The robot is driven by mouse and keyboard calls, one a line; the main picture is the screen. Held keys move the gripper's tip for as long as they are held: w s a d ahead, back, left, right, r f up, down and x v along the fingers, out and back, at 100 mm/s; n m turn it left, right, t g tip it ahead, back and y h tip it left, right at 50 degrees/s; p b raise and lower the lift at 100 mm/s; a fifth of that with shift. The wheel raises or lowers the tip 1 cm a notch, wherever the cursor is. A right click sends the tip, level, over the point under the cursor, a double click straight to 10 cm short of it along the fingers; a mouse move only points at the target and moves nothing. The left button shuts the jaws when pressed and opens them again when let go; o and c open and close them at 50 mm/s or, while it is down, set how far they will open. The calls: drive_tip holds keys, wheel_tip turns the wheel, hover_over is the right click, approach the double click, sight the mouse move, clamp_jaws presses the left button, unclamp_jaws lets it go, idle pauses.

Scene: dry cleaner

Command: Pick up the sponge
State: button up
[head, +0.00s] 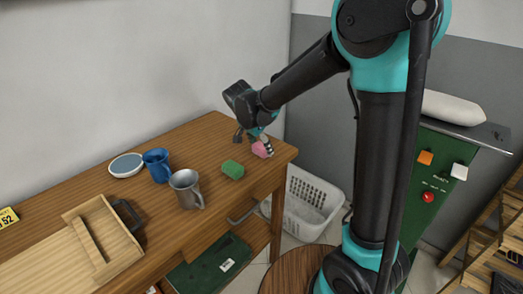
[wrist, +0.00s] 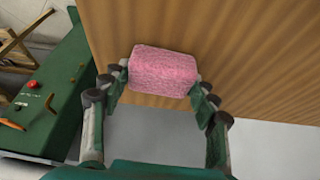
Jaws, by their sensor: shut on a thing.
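The pink sponge (head: 260,150) is a small rough-textured block near the right end of the wooden table. It shows large in the wrist view (wrist: 163,72), between the two fingers. My gripper (head: 265,145) points down at the sponge and is shut on it, with a finger against each short side in the wrist view (wrist: 163,80). In the head view the fingers hide part of the sponge. I cannot tell whether it touches the tabletop or is just above it. A green block (head: 232,170) lies to its left, apart from the gripper.
On the wooden table (head: 205,135) stand a metal mug (head: 186,190), a blue mug (head: 157,165), a blue-white dish (head: 127,165) and a wooden tray (head: 75,215). A white basket (head: 310,205) is on the floor at right, beside a green machine (head: 425,185).

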sight(262, 146)
drive_tip(key=shift+r, duration=0.15)
wheel_tip(262, 146, up, 20)
idle(0.5)
drive_tip(key=shift+o, duration=0.5)
drive_tip(key=shift+c, duration=1.4)
drive_tip(key=shift+s+f, duration=0.15)
drive_tip(key=shift+f, duration=0.05)
